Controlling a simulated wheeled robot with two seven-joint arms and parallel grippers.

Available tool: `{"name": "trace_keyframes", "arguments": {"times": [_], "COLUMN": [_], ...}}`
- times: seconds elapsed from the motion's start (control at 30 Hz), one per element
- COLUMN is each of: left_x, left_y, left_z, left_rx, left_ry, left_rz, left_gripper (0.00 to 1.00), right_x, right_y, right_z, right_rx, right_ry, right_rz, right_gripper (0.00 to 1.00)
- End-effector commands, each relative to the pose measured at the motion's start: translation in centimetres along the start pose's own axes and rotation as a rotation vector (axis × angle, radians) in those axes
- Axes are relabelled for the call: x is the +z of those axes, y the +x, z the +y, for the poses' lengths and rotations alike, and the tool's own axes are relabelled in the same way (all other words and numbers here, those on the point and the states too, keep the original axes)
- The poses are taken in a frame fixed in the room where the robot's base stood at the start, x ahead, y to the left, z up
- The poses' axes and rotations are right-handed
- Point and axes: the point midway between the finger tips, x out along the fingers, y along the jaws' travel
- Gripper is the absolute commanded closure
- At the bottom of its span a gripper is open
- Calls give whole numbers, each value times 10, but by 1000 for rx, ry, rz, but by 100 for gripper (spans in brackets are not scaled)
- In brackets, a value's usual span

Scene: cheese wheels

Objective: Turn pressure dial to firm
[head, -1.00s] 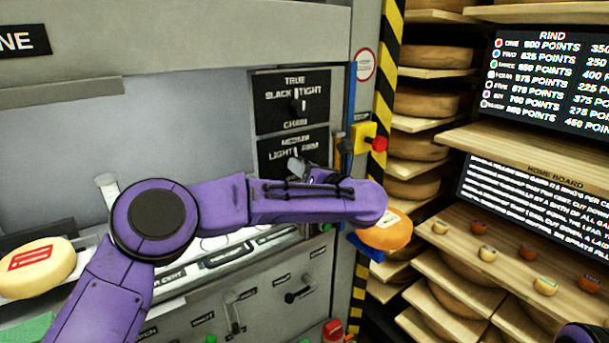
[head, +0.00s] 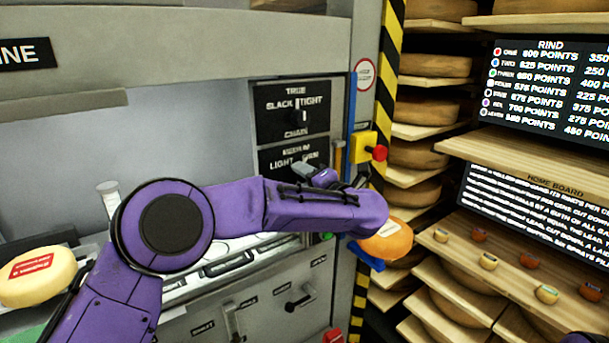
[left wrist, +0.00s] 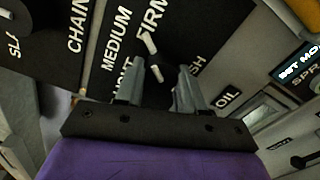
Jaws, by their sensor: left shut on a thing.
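The pressure dial's black panel (head: 293,157) is on the machine front, with LIGHT, MEDIUM and FIRM labels. My left gripper (head: 303,172) is at this panel, and its forearm hides the lower part. In the left wrist view the two grey fingers of my left gripper (left wrist: 158,88) stand a little apart, shut on the pressure dial (left wrist: 152,45). The dial's white marks show just beyond the fingertips, close to the FIRM lettering. Its exact setting is hard to read. My right gripper is out of view.
A chain dial panel (head: 293,110) sits directly above. A yellow box with a red button (head: 377,152) and an orange cheese (head: 388,242) are to the right. A wrapped cheese wheel (head: 38,277) lies at left. Lever switches (head: 300,297) are below. Cheese shelves (head: 430,133) fill the right.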

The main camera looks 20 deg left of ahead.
Motion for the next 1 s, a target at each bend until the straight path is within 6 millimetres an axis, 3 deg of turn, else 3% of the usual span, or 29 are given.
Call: {"name": "trace_keyframes", "arguments": {"times": [0.33, 0.83, 0.87, 0.9, 1.0], "left_x": [1, 0, 0, 0, 0], "left_y": [0, 0, 0, 0, 0], "left_z": [1, 0, 0, 0, 0], "left_rx": [1, 1, 1, 1, 1], "left_ry": [111, 125, 125, 125, 125], "left_rz": [-2, -2, -2, -2, -1], "left_gripper": [92, 92, 52, 39, 37], "right_x": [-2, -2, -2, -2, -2], "right_y": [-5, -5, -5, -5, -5], "right_z": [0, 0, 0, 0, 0], "right_rx": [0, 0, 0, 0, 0], "right_ry": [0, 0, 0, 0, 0], "right_rz": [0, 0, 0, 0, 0], "right_gripper": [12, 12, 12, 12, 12]}}
